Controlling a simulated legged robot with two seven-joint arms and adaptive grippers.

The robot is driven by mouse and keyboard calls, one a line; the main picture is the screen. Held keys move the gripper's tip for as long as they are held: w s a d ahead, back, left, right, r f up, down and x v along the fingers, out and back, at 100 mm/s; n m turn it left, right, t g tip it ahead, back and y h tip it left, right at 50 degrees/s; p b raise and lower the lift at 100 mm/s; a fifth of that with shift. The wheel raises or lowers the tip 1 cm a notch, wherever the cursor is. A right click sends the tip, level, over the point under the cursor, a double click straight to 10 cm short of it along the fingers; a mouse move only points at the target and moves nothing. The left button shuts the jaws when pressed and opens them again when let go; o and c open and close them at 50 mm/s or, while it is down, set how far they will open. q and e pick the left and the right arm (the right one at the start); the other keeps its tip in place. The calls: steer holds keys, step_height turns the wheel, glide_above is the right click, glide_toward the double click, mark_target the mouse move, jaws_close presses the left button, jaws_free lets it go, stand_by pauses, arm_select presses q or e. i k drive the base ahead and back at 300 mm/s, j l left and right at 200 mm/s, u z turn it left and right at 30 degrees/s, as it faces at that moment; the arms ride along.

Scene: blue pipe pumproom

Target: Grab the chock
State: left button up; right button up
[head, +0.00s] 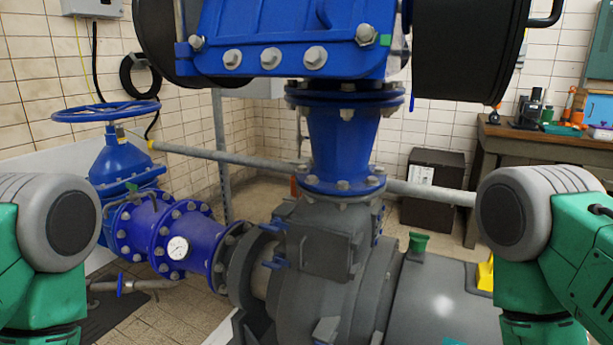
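I cannot clearly make out a chock. A small yellow object (485,274) shows at the right, beside the grey pump casing (435,300) and partly hidden by my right arm. It may be the chock, but too little of it shows to tell. My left arm comes in at the left edge and my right arm at the right edge, both green and grey. Neither gripper is in view.
The grey pump with blue pipe (340,150) fills the middle. A blue handwheel valve (108,112) and gauge (178,248) stand left. A dark box (433,188) and a workbench (540,140) with several items stand at the back right. Tiled floor (205,290) shows at lower left.

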mark_target(484, 273)
steer(key=z, duration=1.25)
